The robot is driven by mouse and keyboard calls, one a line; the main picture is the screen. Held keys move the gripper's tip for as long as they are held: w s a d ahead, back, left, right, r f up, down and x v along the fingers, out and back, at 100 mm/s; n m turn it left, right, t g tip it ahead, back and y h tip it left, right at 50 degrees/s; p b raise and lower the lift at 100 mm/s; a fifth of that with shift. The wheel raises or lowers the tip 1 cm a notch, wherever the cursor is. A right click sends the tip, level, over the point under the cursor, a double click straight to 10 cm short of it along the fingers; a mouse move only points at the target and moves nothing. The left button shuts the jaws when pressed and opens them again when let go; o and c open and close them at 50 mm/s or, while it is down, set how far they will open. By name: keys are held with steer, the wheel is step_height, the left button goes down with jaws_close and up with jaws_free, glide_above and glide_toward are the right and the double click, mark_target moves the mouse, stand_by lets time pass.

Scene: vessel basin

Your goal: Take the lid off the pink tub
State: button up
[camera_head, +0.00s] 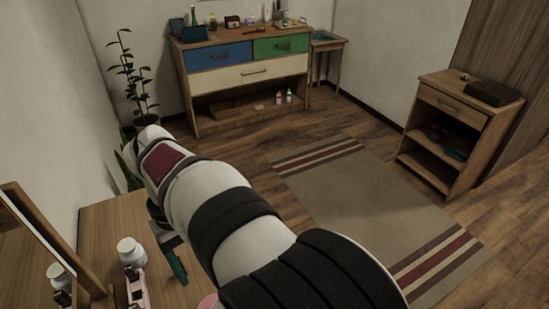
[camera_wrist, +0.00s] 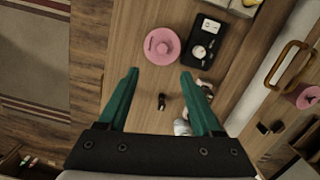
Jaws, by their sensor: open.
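The pink tub (camera_wrist: 152,59) stands on a wooden table, seen from above in the wrist view. Its round pink lid with a small knob (camera_wrist: 163,47) is on it. In the head view only a sliver of pink (camera_head: 208,301) shows past my arm, probably the tub. My gripper (camera_wrist: 159,74) is open, its green fingers apart and nothing between them. In the wrist view the tub appears just beyond the fingertips; I cannot tell the height gap. In the head view my arm mostly hides the gripper, and one green finger (camera_head: 177,266) shows.
Beside the tub lies a black tray (camera_wrist: 194,68) with white items. A small black object (camera_wrist: 163,102) and a white bottle (camera_head: 131,251) stand on the table. A framed mirror (camera_head: 45,235) rises at the table's edge and reflects things. A drawer cabinet (camera_head: 245,75) is far off.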

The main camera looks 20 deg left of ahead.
steer(key=f, duration=0.5)
steer(key=s+f, duration=0.1)
steer(key=f, duration=0.4)
steer(key=d+f, duration=0.1)
steer(key=f, duration=0.4)
steer(key=shift+s, duration=0.2)
jaws_close()
